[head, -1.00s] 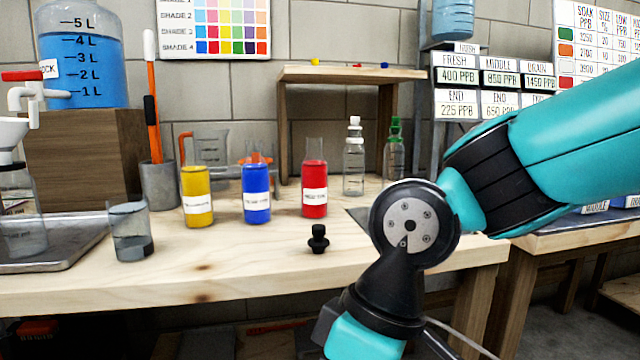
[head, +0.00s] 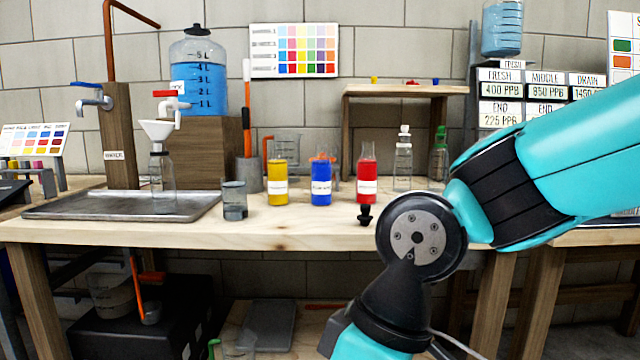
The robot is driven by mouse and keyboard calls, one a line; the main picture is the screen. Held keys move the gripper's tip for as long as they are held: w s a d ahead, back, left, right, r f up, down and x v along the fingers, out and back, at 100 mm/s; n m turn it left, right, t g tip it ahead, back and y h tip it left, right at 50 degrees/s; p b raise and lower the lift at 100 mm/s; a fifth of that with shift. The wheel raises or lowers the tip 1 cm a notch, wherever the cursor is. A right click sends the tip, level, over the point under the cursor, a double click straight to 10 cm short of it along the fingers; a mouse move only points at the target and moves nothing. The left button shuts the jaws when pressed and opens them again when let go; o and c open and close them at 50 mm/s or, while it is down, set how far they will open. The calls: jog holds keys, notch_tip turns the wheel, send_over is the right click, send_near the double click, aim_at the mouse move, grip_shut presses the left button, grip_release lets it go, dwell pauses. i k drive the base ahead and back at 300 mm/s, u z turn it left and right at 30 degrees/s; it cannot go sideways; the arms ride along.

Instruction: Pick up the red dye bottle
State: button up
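The red dye bottle (head: 366,180) stands upright on the wooden workbench (head: 290,232), the rightmost of three dye bottles. It has a clear neck and a white label. A blue dye bottle (head: 321,186) and a yellow dye bottle (head: 278,184) stand to its left. A small black stopper-like piece (head: 365,215) stands in front of the red bottle, near the bench's front edge. My arm comes in from the right and bends down in front of the bench, to the right of the red bottle. My gripper is out of the picture.
A glass beaker (head: 235,200) stands left of the dye bottles. A metal tray (head: 120,205) with a funnel (head: 156,131) above it lies farther left. Clear bottles (head: 403,165) stand right of the red bottle. A small wooden shelf (head: 400,91) rises behind.

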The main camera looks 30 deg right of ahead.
aim_at(367, 165)
jog(key=u, duration=0.75)
jog(key=i, duration=0.85)
jog(key=z, duration=2.6)
